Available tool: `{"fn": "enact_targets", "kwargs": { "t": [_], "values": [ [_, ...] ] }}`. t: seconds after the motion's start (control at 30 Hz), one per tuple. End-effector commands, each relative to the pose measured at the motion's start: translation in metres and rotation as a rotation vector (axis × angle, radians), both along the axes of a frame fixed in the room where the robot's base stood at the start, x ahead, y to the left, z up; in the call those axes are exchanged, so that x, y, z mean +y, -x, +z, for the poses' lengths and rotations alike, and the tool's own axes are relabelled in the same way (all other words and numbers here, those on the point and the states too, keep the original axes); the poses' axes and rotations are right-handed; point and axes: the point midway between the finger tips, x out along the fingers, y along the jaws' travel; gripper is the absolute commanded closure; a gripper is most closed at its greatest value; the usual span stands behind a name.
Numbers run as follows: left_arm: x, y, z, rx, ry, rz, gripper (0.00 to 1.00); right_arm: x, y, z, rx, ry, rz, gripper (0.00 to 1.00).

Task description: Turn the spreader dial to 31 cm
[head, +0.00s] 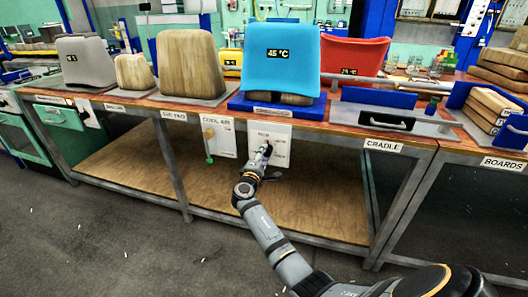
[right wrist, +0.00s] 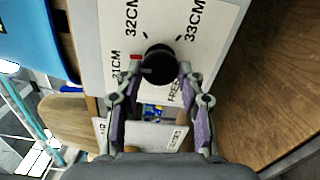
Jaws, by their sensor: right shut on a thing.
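The spreader dial is a black round knob (right wrist: 158,62) on a white panel (right wrist: 172,22) with printed marks 31CM, 32CM, 33CM and FREE. A red mark (right wrist: 136,57) on the knob's left side lies beside the 31CM label (right wrist: 115,65). My right gripper (right wrist: 161,76) is shut on the knob, one finger on each side. In the head view my right gripper (head: 264,150) reaches the white panel (head: 281,139) on the bench front and mostly hides the knob. My left gripper is not in view.
A blue padded form (head: 275,60) reading 45 °C stands on the bench above the panel. Left is another white panel (head: 219,136) with a green-ended handle. A blue cradle tray (head: 375,105) stands to the right. The lower wooden shelf (head: 290,210) is bare.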

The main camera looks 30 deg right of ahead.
Motion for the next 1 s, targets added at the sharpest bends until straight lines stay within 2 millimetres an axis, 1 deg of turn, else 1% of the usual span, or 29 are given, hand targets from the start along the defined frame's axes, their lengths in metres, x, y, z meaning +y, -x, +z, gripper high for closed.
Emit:
{"fn": "enact_targets", "kwargs": {
  "t": [0.03, 0.27, 0.4, 0.6, 1.0],
  "values": [
    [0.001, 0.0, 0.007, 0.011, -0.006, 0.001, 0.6, 0.001, -0.001, 0.004, 0.024, 0.021, 0.004, 0.93],
    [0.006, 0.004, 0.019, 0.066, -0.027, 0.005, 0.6, 0.001, -0.001, 0.002, 0.134, 0.115, 0.004, 0.93],
    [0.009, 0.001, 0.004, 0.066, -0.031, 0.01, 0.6, 0.001, -0.001, 0.001, 0.179, 0.153, 0.004, 0.93],
    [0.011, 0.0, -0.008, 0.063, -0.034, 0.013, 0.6, 0.001, -0.001, 0.0, 0.212, 0.181, 0.004, 0.93],
    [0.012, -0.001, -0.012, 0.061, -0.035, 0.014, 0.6, 0.001, -0.001, -0.001, 0.222, 0.19, 0.004, 0.93]
  ]
}}
